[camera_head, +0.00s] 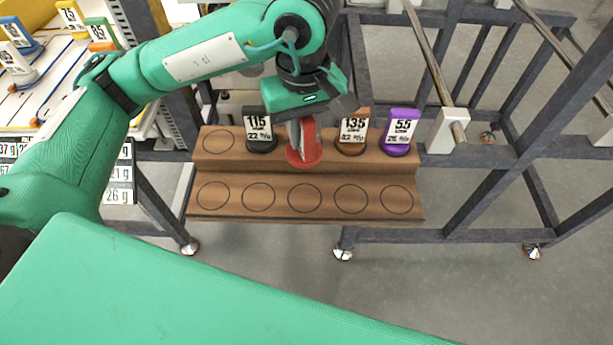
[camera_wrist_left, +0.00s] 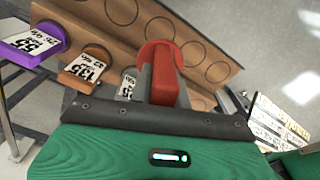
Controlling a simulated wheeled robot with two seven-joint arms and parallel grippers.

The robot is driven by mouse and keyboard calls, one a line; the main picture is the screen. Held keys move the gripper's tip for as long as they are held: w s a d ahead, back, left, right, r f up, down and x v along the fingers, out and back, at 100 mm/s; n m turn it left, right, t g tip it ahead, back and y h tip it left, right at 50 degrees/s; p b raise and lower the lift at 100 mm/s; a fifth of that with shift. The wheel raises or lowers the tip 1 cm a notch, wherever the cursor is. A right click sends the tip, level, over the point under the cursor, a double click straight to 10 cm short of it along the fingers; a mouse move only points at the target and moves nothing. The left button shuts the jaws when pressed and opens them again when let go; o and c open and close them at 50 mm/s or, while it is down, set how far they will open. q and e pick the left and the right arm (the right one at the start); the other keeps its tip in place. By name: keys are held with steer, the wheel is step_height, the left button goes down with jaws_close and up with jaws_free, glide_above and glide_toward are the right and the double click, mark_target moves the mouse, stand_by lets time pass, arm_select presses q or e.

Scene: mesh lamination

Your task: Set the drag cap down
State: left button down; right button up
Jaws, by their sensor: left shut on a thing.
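The red drag cap (camera_head: 303,153) is upright at the middle spot of the upper step of the wooden rack (camera_head: 350,172), between the black 115 cap and the brown 135 cap. I cannot tell whether its base touches the wood. My left gripper (camera_head: 301,134) reaches down from above and is shut on the red cap's upright part, hiding its label. In the left wrist view the red cap (camera_wrist_left: 162,65) shows between both fingers. My right gripper is not in view.
The black 115 cap (camera_head: 258,132), brown 135 cap (camera_head: 352,134) and purple 55 cap (camera_head: 400,130) stand on the upper step. Its far-left circle and the lower step's circles are empty. A coloured board with more caps (camera_head: 18,65) is at the upper left. Metal frames surround the rack.

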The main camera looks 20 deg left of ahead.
arm_select(q)
steer(key=shift+f+p, duration=1.3)
steer(key=shift+f, duration=5.9)
steer(key=shift+f, duration=0.1)
steer(key=shift+f, duration=0.1)
steer(key=c, duration=1.3)
jaws_free()
